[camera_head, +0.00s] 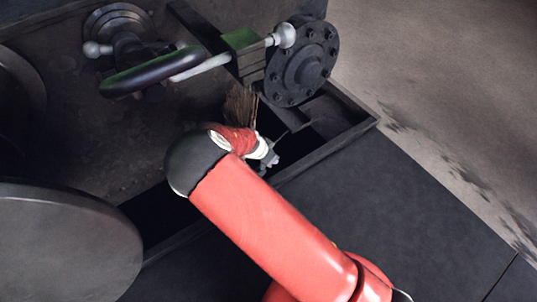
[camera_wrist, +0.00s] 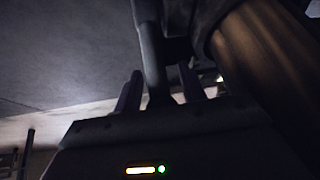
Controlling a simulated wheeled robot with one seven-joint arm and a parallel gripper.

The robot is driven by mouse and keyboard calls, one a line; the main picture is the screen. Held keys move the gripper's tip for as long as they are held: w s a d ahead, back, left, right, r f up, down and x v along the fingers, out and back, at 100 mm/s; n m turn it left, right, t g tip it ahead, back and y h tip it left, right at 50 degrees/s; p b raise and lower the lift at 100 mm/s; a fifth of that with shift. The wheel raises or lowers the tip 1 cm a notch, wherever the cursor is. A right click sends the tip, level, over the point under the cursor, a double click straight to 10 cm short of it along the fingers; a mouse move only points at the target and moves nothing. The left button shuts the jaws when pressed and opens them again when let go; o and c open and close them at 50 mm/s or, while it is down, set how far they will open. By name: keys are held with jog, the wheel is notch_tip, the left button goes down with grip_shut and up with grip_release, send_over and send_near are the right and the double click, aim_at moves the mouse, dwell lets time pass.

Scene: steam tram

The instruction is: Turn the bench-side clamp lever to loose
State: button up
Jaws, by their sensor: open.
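My gripper (camera_head: 268,158) is partly hidden behind my red arm in the head view, low beside the black box-like bench. In the wrist view my gripper (camera_wrist: 158,85) is open, with a grey rod (camera_wrist: 150,45) running between or just beyond its two fingers. I cannot tell whether they touch it, or whether this rod is the clamp lever. No label naming the clamp lever is readable.
A dark bolted flange (camera_head: 302,62) stands close above my gripper. Brown bristles (camera_head: 240,104) show beside it. A round dark mount (camera_head: 118,25) with a small ball handle (camera_head: 96,49) sits at upper left. A large grey disc (camera_head: 65,245) fills the lower left. Floor at right is clear.

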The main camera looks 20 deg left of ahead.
aim_at(262, 170)
jog(key=v, duration=0.8)
jog(key=shift+p, duration=0.35)
jog(key=shift+c, duration=0.4)
